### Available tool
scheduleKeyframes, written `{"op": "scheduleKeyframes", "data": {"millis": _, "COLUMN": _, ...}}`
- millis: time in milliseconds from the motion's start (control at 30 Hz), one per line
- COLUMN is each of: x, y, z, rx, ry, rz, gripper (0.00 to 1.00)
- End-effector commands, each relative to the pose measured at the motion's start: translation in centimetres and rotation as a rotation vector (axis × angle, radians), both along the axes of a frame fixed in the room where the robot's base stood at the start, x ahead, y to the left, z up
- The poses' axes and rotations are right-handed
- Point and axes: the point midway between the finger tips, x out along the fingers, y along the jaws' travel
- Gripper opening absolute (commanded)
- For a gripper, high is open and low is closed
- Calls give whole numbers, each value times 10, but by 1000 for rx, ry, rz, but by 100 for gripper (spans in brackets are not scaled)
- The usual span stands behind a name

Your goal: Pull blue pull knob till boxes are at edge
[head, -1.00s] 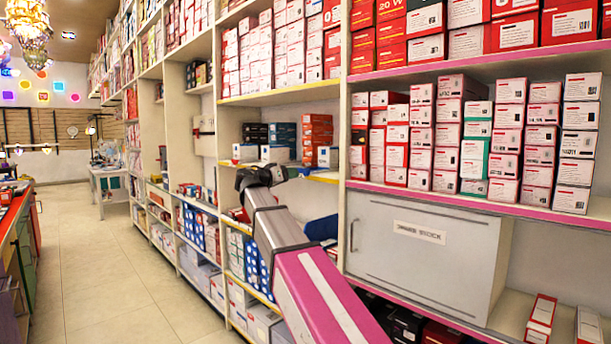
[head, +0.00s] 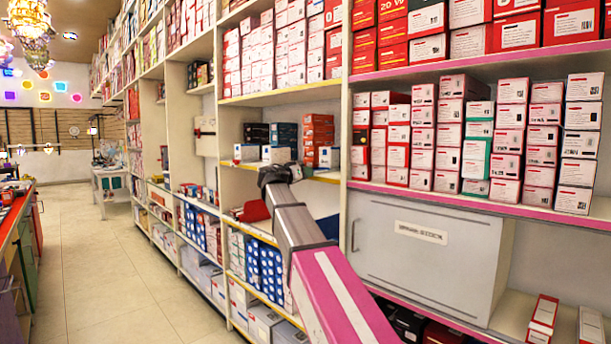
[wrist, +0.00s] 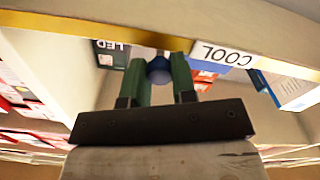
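A round blue knob (wrist: 158,72) shows in the wrist view, just below a yellow shelf edge. My gripper (wrist: 160,78) has its two green fingers on either side of the knob. The fingers stand apart with the knob in the gap; whether they press on it I cannot tell.
The yellow shelf edge carries a "COOL" label (wrist: 223,53), close to my fingers. A large grey cabinet panel (head: 425,250) stands right of my arm under a pink-edged shelf (head: 440,197). Blue-and-white packs (head: 262,268) fill the shelf below. The tiled aisle (head: 110,270) at left is clear.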

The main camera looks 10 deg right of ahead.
Motion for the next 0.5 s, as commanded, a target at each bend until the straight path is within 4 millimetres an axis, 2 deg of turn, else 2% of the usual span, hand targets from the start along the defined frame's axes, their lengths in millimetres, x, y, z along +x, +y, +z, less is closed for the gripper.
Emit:
{"op": "scheduleKeyframes", "data": {"millis": 33, "x": 0, "y": 0, "z": 0, "rx": 0, "ry": 0, "rz": 0, "gripper": 6}}
{"op": "scheduleKeyframes", "data": {"millis": 67, "x": 0, "y": 0, "z": 0, "rx": 0, "ry": 0, "rz": 0, "gripper": 0}}
{"op": "scheduleKeyframes", "data": {"millis": 267, "x": -3, "y": 5, "z": 0, "rx": 0, "ry": 0, "rz": 1, "gripper": 0}}
{"op": "scheduleKeyframes", "data": {"millis": 500, "x": -31, "y": 46, "z": 0, "rx": 2, "ry": 0, "rz": 4, "gripper": 0}}
